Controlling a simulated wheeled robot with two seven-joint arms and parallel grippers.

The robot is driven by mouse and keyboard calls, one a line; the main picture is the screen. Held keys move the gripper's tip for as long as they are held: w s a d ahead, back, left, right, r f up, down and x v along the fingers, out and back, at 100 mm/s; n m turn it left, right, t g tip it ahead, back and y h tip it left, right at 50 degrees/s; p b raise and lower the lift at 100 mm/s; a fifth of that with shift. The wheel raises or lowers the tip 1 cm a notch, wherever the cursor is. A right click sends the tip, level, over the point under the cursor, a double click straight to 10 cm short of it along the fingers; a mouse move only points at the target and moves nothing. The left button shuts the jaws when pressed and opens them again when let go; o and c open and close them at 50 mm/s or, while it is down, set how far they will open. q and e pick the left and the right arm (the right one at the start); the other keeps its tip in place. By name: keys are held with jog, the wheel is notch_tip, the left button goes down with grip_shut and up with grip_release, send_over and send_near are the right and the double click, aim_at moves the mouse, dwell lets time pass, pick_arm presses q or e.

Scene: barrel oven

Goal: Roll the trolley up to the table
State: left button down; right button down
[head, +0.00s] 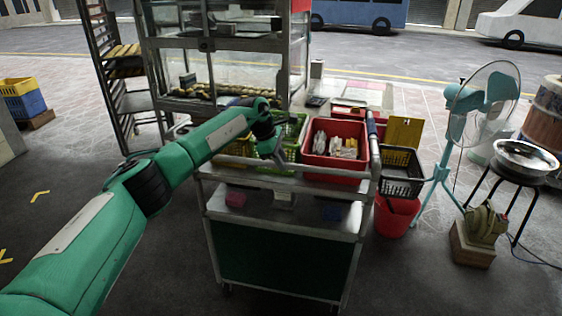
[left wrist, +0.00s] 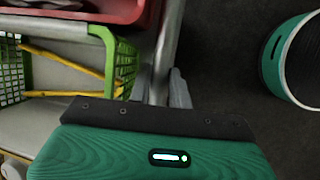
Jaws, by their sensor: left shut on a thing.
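The trolley (head: 282,262) stands in the middle of the head view, with a metal frame, a green lower panel, a middle shelf and a loaded top. My left gripper (head: 279,158) reaches its near top edge. In the left wrist view the gripper (left wrist: 166,88) is shut on a metal bar of the trolley (left wrist: 167,45); the fingertips are partly hidden by the gripper body. The table (head: 352,92) with a pale top is behind the trolley, partly hidden by its load. I cannot tell whether they touch. My right gripper is not in view.
On the trolley are a red crate (head: 335,172) and a green basket (head: 290,150). To its right are a black basket (head: 401,187), a red bucket (head: 396,218), a fan (head: 480,95) and a stool with a metal bowl (head: 524,160). A rack (head: 112,75) stands back left.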

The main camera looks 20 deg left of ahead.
pick_arm(q)
jog(key=shift+w+a+r, duration=0.1)
jog(key=shift+w+r, duration=0.05)
jog(key=shift+r, duration=0.1)
jog(key=c, duration=1.4)
grip_release()
jog(key=shift+w, duration=0.1)
jog(key=shift+c, duration=0.2)
jog(key=shift+o, duration=0.7)
jog(key=shift+w+f, duration=0.1)
jog(key=shift+f, duration=0.15)
jog(key=v, duration=1.3)
jog(key=shift+r, duration=0.4)
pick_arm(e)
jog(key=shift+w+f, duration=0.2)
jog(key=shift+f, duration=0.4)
pick_arm(q)
jog(key=shift+a, duration=0.1)
